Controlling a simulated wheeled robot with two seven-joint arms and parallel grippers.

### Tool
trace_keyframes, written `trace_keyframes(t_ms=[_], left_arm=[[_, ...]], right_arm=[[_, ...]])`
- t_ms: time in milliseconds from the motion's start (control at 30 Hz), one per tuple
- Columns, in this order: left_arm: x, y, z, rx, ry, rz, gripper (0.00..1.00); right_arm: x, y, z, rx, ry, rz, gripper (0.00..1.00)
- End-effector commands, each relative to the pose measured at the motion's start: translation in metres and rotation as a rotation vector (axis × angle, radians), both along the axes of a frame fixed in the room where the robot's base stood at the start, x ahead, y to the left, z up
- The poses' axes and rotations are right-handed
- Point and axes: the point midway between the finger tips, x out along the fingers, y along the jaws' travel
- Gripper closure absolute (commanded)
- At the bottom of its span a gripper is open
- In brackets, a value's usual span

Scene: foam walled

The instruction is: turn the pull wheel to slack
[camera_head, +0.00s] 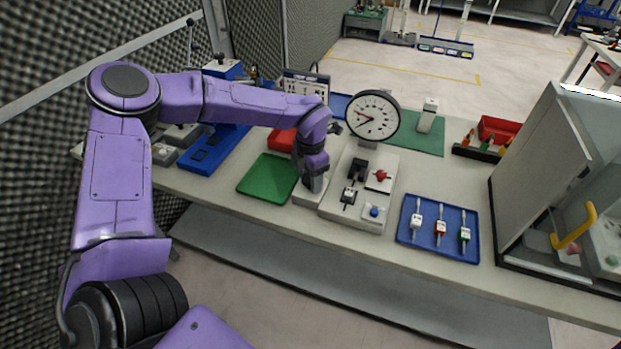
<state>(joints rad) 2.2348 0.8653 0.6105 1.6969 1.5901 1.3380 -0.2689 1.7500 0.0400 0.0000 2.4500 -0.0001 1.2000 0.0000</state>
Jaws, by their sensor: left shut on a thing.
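My left gripper (315,184) points down at a small pale block (309,197) at the left end of the white test fixture (362,221). It is shut on what seems to be the pull wheel, which the gripper and wrist hide. How far the wheel is turned cannot be seen. A round white dial gauge (373,117) stands upright behind the fixture, its red needle pointing to the upper left. The fixture carries a black clamp (357,169), a red knob (381,176) and a blue button (374,212). My right gripper is not in view.
A green mat (267,178) lies left of the gripper. A blue tray (438,248) with several small tagged pieces lies to the right. A cabinet with a yellow handle (574,226) stands at the right end. Foam wall (40,170) is close on the left.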

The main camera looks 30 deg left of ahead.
Motion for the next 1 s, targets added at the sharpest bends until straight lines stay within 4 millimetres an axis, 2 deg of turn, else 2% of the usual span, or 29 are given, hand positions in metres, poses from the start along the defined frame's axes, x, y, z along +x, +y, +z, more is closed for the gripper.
trace_keyframes(t_ms=[433, 467, 500, 533, 833, 933, 1000], left_arm=[[0.001, 0.000, 0.001, 0.000, -0.003, 0.011, 0.81], [0.001, 0.000, 0.001, 0.000, -0.003, 0.011, 0.44], [0.001, 0.000, 0.001, 0.000, -0.003, 0.010, 0.31], [0.001, 0.000, 0.001, 0.000, -0.003, 0.010, 0.25], [0.001, 0.000, 0.002, 0.000, -0.002, 0.009, 0.25], [0.001, 0.000, 0.014, 0.000, -0.005, 0.010, 0.25], [0.002, 0.000, 0.029, -0.002, -0.008, 0.010, 0.25]], right_arm=[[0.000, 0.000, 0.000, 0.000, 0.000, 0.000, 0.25], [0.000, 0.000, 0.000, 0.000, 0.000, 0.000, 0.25], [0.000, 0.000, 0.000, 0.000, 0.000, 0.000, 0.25], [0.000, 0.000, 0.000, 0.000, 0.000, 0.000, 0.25], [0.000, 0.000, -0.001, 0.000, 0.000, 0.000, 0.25], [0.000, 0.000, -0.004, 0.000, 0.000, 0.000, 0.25], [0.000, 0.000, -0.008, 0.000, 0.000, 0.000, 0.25]])
